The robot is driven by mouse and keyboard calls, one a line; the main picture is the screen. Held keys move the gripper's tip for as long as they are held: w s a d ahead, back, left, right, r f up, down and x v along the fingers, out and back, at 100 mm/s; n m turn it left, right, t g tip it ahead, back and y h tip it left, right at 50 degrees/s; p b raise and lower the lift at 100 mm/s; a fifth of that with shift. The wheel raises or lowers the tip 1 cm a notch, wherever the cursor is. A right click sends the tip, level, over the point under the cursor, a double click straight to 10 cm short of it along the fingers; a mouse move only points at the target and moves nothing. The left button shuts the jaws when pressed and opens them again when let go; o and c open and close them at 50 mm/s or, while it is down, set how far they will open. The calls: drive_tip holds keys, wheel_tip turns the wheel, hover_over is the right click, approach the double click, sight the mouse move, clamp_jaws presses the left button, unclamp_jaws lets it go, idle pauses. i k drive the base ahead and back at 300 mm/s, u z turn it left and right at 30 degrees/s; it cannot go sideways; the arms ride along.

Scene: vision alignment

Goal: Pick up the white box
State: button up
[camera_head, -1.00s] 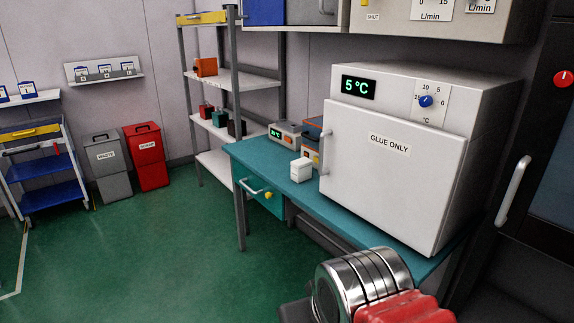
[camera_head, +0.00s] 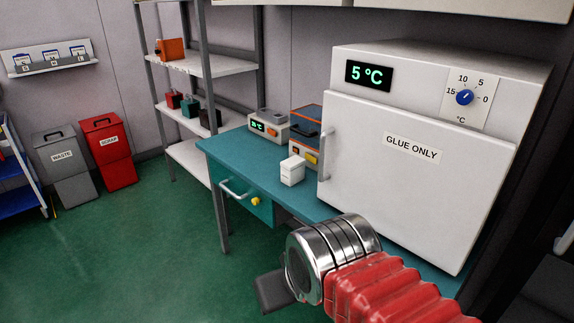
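The small white box (camera_head: 292,172) stands upright on the teal workbench (camera_head: 236,152), just left of the white fridge's handle. My arm, with a red ribbed sleeve and a silver ringed joint, enters from the lower right. My gripper (camera_head: 273,290) shows only as a dark grey piece beyond the silver joint, below the bench's front edge. It is lower in the picture than the box and apart from it. Its fingertips cannot be made out, so whether it is open or shut is unclear.
The white fridge (camera_head: 408,200) marked GLUE ONLY fills the bench's right side. A grey device (camera_head: 268,125) and an orange-and-grey unit (camera_head: 306,135) stand behind the box. A drawer handle (camera_head: 232,190) juts from the bench front.

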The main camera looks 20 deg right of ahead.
sight(292, 170)
drive_tip(key=i, duration=1.5)
drive_tip(key=u, duration=1.45)
